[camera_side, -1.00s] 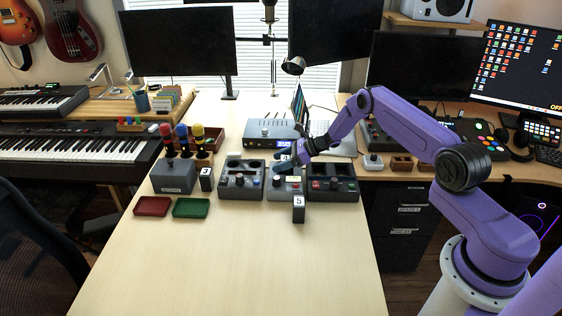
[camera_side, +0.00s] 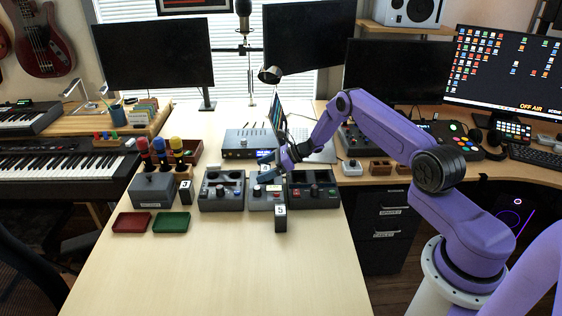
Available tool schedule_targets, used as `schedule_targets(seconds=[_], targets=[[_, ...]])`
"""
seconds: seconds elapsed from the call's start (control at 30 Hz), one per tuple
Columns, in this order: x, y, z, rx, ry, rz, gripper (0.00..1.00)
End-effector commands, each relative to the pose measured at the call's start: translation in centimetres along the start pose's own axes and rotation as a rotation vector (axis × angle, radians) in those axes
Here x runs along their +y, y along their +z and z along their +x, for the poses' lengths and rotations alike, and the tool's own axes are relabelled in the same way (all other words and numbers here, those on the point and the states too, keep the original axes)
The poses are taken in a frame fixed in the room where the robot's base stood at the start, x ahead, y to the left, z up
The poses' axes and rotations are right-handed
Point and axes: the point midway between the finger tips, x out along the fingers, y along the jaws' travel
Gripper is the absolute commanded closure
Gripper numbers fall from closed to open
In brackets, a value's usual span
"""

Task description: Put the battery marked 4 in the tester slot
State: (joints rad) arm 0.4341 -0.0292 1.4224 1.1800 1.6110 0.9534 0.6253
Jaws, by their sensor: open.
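A dark upright battery (camera_side: 280,224) with a white label reading 5 stands on the table in front of the middle grey device. Another dark battery (camera_side: 185,193) with a white label, apparently 3, stands beside the grey box at left. I cannot make out a battery marked 4. My gripper (camera_side: 267,167) is open above the back of this middle device. It hides part of the device, and I cannot tell whether anything is between the fingers.
A grey box (camera_side: 151,192) with coloured-top posts, a red tray (camera_side: 132,223) and a green tray (camera_side: 171,223) are at left. A laptop (camera_side: 305,148) stands behind. The table front is clear.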

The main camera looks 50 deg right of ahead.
Motion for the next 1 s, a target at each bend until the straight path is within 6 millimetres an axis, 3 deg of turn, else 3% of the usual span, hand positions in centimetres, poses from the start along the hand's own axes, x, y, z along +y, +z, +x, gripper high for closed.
schedule_targets(seconds=[0.3, 0.5, 0.83, 0.93, 1.0], targets=[[-0.1, 0.0, -6.5, 0.000, -0.005, 0.000, 0.06], [-0.1, 0.0, -9.3, 0.000, -0.003, 0.000, 0.06], [0.4, 0.4, -10.3, 0.003, 0.013, -0.016, 0.06], [2.0, 2.2, -9.4, 0.019, 0.074, -0.086, 0.06], [4.4, 4.2, -8.5, 0.038, 0.153, -0.174, 0.06]])
